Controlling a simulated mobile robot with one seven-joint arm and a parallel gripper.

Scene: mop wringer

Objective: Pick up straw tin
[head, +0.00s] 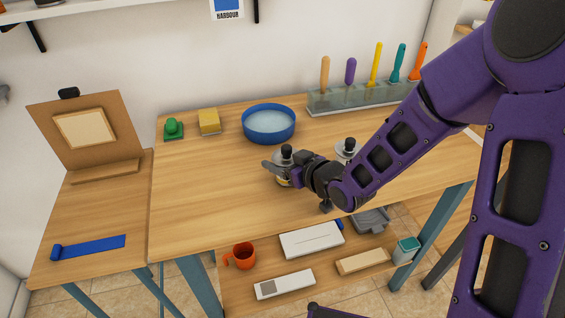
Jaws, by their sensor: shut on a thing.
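The straw tin (281,182) is a small tin with a grey metal top, a dark knob and a straw-yellow band low on its side. It is upright over the middle of the wooden table, in front of the blue basin. My gripper (283,169) is shut on it from the right, with one finger reaching past its left side. The gripper hides much of the tin, and I cannot tell whether its base touches the table.
A second knobbed tin (347,147) stands to the right, partly behind my arm. Behind are a blue basin (269,138), a yellow sponge (209,121), a green-knobbed item (173,128) and a rack (345,100) of coloured handles. The table's front left is clear.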

